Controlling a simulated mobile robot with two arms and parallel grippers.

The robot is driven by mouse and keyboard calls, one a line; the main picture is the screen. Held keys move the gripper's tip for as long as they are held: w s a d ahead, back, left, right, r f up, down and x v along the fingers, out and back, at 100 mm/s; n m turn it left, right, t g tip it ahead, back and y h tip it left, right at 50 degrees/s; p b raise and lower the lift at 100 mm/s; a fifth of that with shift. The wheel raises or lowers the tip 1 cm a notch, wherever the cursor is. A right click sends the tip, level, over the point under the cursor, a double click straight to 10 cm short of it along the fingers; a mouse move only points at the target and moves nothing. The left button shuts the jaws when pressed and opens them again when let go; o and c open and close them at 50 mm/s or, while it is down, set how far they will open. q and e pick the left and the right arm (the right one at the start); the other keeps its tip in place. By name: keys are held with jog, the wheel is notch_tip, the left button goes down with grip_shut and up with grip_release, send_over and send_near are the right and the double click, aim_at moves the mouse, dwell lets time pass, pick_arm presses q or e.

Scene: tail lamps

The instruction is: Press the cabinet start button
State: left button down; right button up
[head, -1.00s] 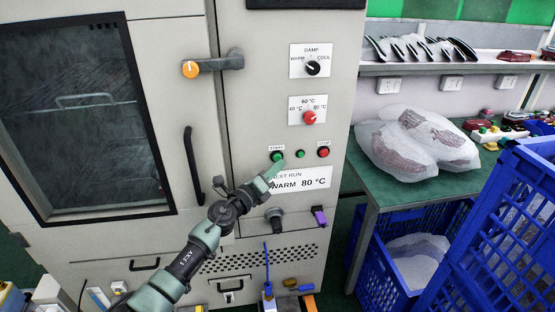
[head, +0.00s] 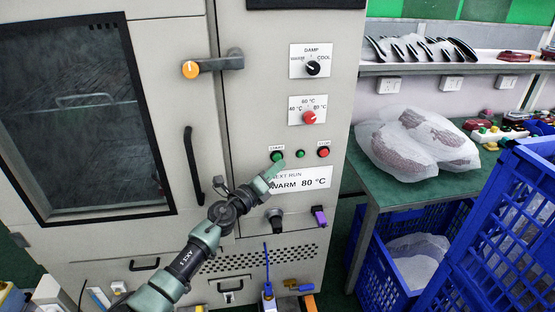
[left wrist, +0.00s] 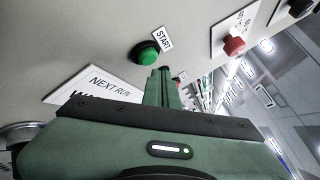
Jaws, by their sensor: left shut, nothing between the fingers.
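The green start button (head: 277,156) sits on the front panel of the grey cabinet (head: 265,85), under a START label. My left gripper (head: 277,167) is shut and empty, with its fingertips just below the button in the head view. In the left wrist view the start button (left wrist: 146,55) shows just beyond and left of the closed fingertips (left wrist: 160,72), under its START label. A small gap seems to separate the tips from the button; I cannot tell exact contact. My right gripper is not in view.
Beside the start button are another green button (head: 300,154) and a red button (head: 323,152). Below is a NEXT RUN sign (head: 305,179) reading WARM 80 °C. Above are a red knob (head: 309,118) and a black knob (head: 312,68). A green table (head: 420,190) stands right.

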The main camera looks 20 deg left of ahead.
pick_arm(q)
jog(key=shift+w+a, duration=0.1)
jog(key=shift+w+a, duration=0.2)
jog(key=shift+w, duration=0.05)
dwell(0.3)
jog(key=shift+w+a+b, duration=0.25)
jog(key=shift+w+b, duration=0.15)
jog(key=shift+b, duration=0.05)
dwell(0.6)
dwell(0.4)
jog(key=shift+s+d+p, duration=0.55)
jog(key=shift+s, duration=0.25)
jog(key=s+d+p, duration=0.1)
jog(key=s, duration=0.1)
jog(key=s+d+p, duration=0.1)
jog(key=s, duration=0.1)
jog(key=shift+d, duration=0.4)
